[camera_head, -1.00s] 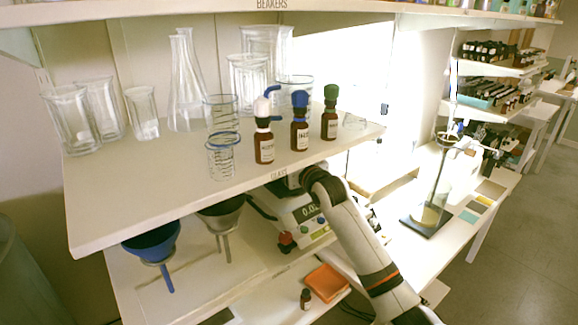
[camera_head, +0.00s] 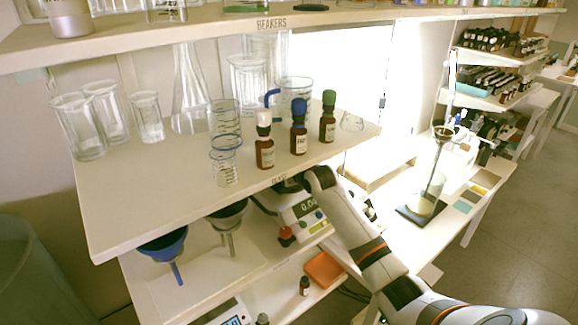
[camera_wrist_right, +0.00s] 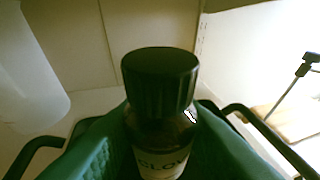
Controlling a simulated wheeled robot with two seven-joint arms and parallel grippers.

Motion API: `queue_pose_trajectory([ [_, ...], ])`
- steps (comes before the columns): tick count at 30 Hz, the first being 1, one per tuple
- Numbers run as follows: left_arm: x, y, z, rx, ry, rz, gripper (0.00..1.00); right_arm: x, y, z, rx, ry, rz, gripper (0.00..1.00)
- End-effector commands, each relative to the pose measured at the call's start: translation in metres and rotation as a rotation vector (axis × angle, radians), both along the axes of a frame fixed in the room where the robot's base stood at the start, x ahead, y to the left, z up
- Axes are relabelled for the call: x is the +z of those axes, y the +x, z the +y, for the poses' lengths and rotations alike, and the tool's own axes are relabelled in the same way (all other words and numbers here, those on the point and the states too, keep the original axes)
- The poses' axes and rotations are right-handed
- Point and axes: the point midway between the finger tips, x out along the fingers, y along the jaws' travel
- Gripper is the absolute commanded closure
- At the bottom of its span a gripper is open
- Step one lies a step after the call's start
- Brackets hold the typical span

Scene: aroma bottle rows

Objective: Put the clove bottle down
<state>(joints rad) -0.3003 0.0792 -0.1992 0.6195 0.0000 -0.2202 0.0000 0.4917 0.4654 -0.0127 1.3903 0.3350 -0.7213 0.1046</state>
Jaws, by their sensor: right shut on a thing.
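The clove bottle (camera_wrist_right: 158,85) stands upright in the right wrist view, with a dark ribbed cap and a pale label reading "CLOV". The green fingers of my right gripper (camera_wrist_right: 160,135) are shut on its body from both sides. In the head view my right arm reaches up to the edge of the middle shelf; its gripper and the clove bottle are hidden there behind the shelf and arm. Whether the bottle's base touches a surface cannot be seen. My left gripper is not in view.
The middle shelf (camera_head: 130,215) bears clear glassware and bottles with white (camera_head: 264,140), blue (camera_head: 299,127) and green (camera_head: 328,117) caps. Below are a balance (camera_head: 306,212), a red-topped bottle (camera_head: 287,237), funnels (camera_head: 163,246), an orange tray (camera_head: 324,269) and a small bottle (camera_head: 304,286).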

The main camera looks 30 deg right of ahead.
Motion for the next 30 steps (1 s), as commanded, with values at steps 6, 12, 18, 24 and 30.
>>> queue_pose_trajectory([
  [6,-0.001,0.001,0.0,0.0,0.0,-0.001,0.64,-0.002,0.0,0.0,0.0,0.0,-0.001,0.55],
  [12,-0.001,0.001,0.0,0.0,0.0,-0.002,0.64,-0.002,0.0,0.0,0.0,0.0,-0.002,0.46],
  [18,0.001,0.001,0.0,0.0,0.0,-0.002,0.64,0.002,0.0,0.0,0.0,0.0,-0.002,0.46],
  [24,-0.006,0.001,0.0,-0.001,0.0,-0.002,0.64,0.008,-0.021,0.003,0.002,-0.002,-0.004,0.46],
  [30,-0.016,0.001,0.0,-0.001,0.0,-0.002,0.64,0.022,-0.058,0.009,0.002,-0.004,-0.003,0.46],
])
